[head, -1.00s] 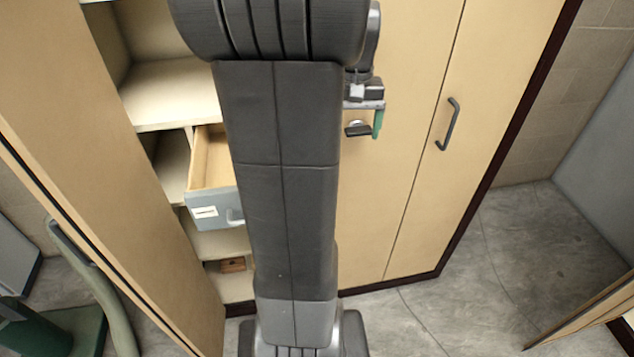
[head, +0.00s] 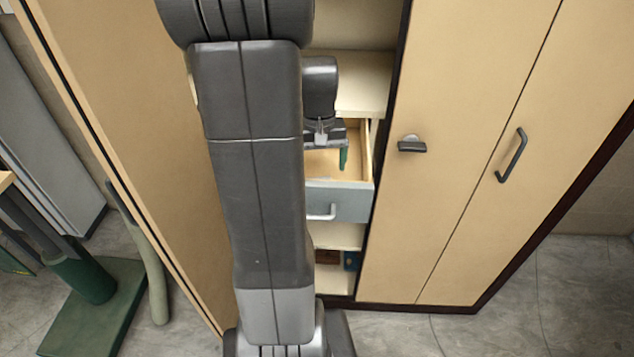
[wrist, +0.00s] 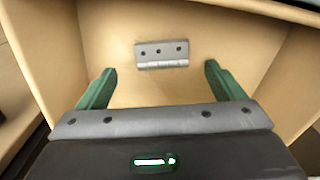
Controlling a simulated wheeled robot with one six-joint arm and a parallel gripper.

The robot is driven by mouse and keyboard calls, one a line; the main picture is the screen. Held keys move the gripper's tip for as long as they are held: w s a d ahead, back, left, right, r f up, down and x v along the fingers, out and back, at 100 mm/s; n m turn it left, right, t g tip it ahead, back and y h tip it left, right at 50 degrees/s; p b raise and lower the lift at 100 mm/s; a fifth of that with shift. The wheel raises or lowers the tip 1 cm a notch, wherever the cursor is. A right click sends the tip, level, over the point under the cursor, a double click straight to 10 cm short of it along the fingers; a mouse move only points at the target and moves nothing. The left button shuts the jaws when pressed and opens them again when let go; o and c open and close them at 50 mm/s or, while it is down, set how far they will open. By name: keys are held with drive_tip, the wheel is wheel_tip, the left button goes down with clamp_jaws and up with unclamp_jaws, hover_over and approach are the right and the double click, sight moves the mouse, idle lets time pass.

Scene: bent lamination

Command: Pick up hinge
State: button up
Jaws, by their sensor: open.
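The hinge (wrist: 162,54) is a small grey metal plate with dark holes and a rolled lower edge. It lies flat on the drawer floor in the wrist view. My gripper (wrist: 160,82) has two green fingers spread wide, with nothing between them. In the wrist view the hinge lies beyond the fingertips, roughly centred between them and apart from them. In the head view my gripper (head: 343,158) is over the open drawer (head: 347,203), partly behind my arm. The hinge cannot be made out there.
The drawer walls (wrist: 275,75) stand close on both sides. An open cabinet door (head: 120,130) is at left and a closed door (head: 455,120) with a dark latch (head: 411,145) at right. Shelves (head: 355,85) sit above the drawer. A green-based stand (head: 95,305) is at lower left.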

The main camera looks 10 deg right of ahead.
sight(317, 176)
wheel_tip(317, 176, down, 4)
drive_tip(key=shift+a+f, duration=0.1)
drive_tip(key=shift+f, duration=0.1)
drive_tip(key=shift+c, duration=0.4)
drive_tip(key=c, duration=1)
drive_tip(key=shift+r, duration=0.15)
